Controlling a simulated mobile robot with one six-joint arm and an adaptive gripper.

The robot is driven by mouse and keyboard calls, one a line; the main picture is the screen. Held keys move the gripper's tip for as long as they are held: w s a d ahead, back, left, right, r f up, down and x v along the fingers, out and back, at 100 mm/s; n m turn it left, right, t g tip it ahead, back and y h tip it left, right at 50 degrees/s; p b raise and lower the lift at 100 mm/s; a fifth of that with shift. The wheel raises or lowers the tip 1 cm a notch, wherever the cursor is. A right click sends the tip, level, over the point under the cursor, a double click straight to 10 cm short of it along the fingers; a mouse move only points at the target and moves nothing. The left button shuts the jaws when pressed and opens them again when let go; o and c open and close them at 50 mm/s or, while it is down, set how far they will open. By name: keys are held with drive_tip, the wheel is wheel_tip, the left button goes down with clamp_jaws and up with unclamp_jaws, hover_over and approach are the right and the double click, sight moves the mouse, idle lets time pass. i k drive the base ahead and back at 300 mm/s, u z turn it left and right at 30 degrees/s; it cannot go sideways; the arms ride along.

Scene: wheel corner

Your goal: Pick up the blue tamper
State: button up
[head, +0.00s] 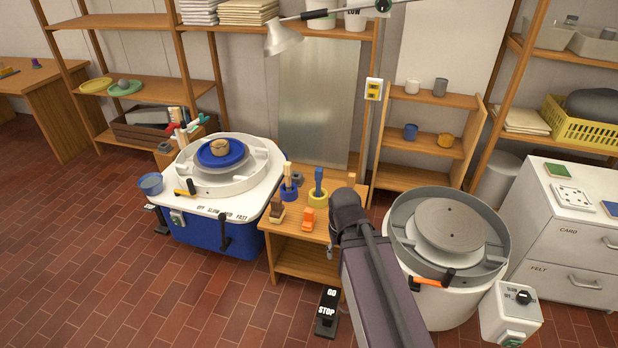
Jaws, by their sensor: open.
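A blue upright tool (319,182), which looks like the tamper, stands in a yellow ring-shaped holder (318,197) on the small wooden table (312,238) between the two pottery wheels. Its lower end is hidden in the holder. To its left, a dark blue holder (289,194) has a wooden-handled tool (287,172) in it. My arm reaches up from the bottom, right of the table, and covers part of the table's right side. No gripper fingers show.
An orange object (308,220) and a brown brush-like object (277,212) stand at the table's front. A blue-based wheel (215,235) is left, a white-based wheel (440,300) right. A GO/STOP pedal (327,312) lies on the floor. Open floor is front left.

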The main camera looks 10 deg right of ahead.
sight(318, 172)
drive_tip(key=i, duration=0.95)
drive_tip(key=z, duration=0.05)
